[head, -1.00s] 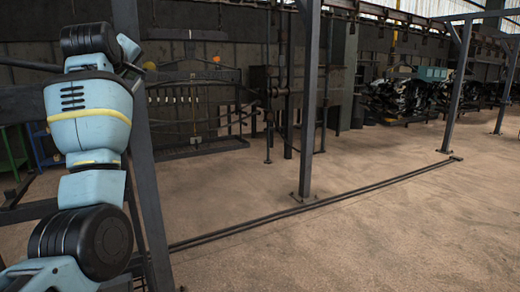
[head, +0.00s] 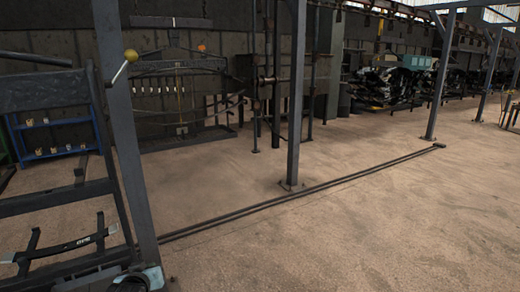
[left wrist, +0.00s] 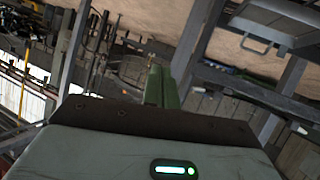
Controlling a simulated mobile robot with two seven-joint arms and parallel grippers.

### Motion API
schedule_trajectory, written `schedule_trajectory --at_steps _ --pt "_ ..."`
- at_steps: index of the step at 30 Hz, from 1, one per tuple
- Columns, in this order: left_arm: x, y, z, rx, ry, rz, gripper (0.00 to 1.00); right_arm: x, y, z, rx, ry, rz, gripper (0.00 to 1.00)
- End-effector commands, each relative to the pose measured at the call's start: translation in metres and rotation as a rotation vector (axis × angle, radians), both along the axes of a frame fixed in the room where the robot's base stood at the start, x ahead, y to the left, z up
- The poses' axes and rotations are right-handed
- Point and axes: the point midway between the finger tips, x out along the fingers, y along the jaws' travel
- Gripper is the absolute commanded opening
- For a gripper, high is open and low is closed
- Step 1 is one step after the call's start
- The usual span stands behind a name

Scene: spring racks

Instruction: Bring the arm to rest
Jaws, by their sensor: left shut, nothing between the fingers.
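My left gripper (left wrist: 161,86) shows in the left wrist view, its two green fingers side by side and shut, with nothing between them. The grey-white gripper body with a small green light fills the bottom of that view. In the head view only a small piece of my left arm (head: 140,281) shows at the bottom left edge, and the gripper itself is out of that picture. My right gripper is in neither view.
A dark metal rack (head: 62,190) with an upright post (head: 122,130) stands close at the left. A lever with a yellow knob (head: 130,55) juts from it. The floor at the right is clear.

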Motion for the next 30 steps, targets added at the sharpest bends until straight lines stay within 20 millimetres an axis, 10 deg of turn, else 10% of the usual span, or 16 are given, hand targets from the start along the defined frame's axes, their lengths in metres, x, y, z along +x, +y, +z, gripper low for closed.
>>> schedule_trajectory --at_steps 6,15,24,30 --pt "-0.088 -0.024 -0.092 0.079 0.085 -0.123 0.0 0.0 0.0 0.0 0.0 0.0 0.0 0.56" --pt "-0.225 -0.061 -0.173 0.137 0.176 -0.296 0.0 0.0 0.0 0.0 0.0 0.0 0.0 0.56" --pt "-0.351 -0.093 -0.202 0.141 0.237 -0.431 0.0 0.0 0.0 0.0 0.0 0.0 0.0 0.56" --pt "-0.382 -0.102 -0.203 0.137 0.25 -0.462 0.0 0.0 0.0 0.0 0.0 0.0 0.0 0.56"
